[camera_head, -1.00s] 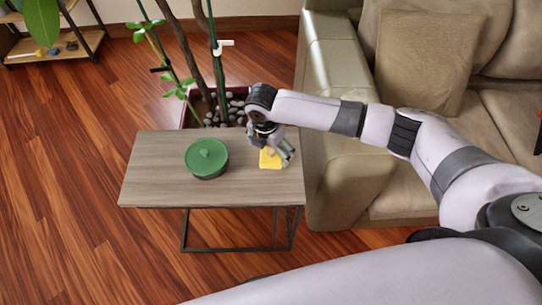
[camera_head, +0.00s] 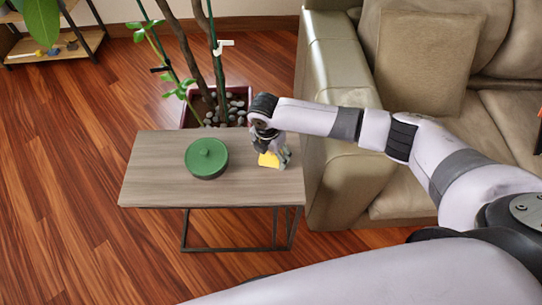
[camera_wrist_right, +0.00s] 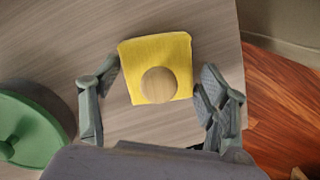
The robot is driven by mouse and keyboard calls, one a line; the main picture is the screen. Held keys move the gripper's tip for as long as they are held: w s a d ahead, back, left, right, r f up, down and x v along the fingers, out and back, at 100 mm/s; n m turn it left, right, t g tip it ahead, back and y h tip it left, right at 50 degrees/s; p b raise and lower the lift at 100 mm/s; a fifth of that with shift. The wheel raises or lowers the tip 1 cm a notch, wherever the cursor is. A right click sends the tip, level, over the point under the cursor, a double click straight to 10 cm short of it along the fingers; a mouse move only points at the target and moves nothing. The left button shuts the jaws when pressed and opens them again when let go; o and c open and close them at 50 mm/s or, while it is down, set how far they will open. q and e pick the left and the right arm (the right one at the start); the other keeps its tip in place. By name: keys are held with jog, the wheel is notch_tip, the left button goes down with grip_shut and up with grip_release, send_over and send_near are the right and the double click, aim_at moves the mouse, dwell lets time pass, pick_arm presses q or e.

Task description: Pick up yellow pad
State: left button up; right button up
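The yellow pad (camera_head: 268,160) lies on the right end of the small wooden side table (camera_head: 150,170), partly hidden by my right gripper in the head view. In the right wrist view the yellow pad (camera_wrist_right: 178,55) is a yellow square with a round light-wood knob on top. My right gripper (camera_head: 272,157) is over the pad, pointing down. In the right wrist view its fingers (camera_wrist_right: 158,84) are spread open, one on each side of the pad, with gaps between. My left gripper does not show.
A green lidded pot (camera_head: 206,158) stands left of the pad on the table, and also shows in the right wrist view (camera_wrist_right: 30,130). A beige sofa (camera_head: 335,130) is close on the right. A plant pot with stones (camera_head: 238,103) stands behind the table.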

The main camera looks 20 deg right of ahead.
jog(key=c, duration=0.3)
jog(key=shift+c, duration=0.3)
jog(key=shift+c, duration=0.7)
jog(key=shift+r, duration=0.2)
notch_tip(320, 180, up, 20)
jog(key=shift+f+p, duration=0.2)
jog(key=shift+p, duration=0.2)
jog(key=o, duration=0.7)
jog(key=c, duration=0.5)
